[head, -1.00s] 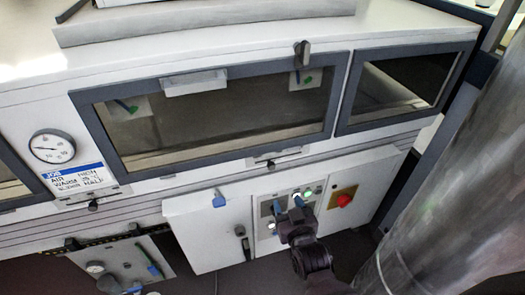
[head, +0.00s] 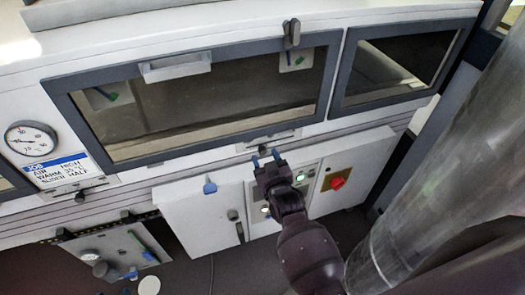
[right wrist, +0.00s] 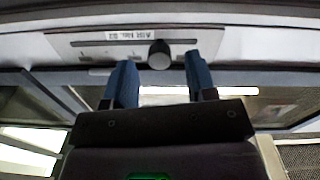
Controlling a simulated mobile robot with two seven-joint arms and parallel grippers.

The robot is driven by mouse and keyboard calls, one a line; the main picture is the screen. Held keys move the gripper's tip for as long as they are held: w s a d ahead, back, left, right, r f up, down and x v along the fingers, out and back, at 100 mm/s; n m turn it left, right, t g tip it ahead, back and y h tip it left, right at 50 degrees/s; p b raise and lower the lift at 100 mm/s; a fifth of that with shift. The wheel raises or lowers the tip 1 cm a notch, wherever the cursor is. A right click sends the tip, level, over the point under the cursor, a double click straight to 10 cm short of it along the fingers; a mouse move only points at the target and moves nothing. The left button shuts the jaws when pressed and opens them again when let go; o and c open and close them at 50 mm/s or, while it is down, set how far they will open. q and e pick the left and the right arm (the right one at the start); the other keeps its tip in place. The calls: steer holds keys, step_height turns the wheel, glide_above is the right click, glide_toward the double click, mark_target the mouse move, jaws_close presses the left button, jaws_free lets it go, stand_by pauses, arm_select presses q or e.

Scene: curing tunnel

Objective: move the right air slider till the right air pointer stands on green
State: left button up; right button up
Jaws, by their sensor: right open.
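The right air slider's dark round knob (right wrist: 159,55) stands on a slotted, labelled plate (right wrist: 100,46) in the right wrist view, where the lettering is upside down. The plate also shows below the big window in the head view. My right gripper (head: 266,157) is open, its two blue fingers just below the plate. In the wrist view its fingertips (right wrist: 160,75) lie either side of the knob without visibly touching it; depth is unclear. Behind the glass, a card (head: 296,57) bears a green patch; its dark pointer seems left of the green. My left gripper is out of view.
A control panel with a red knob (head: 337,183) lies below right of my gripper. A white cabinet door (head: 205,215) is to its left. Another slider knob (head: 80,197) sits left under the job sign (head: 58,170). A window latch (head: 292,33) juts out above.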

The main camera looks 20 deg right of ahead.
mark_target(264, 153)
steer(key=shift+w, duration=1.6)
jaws_close()
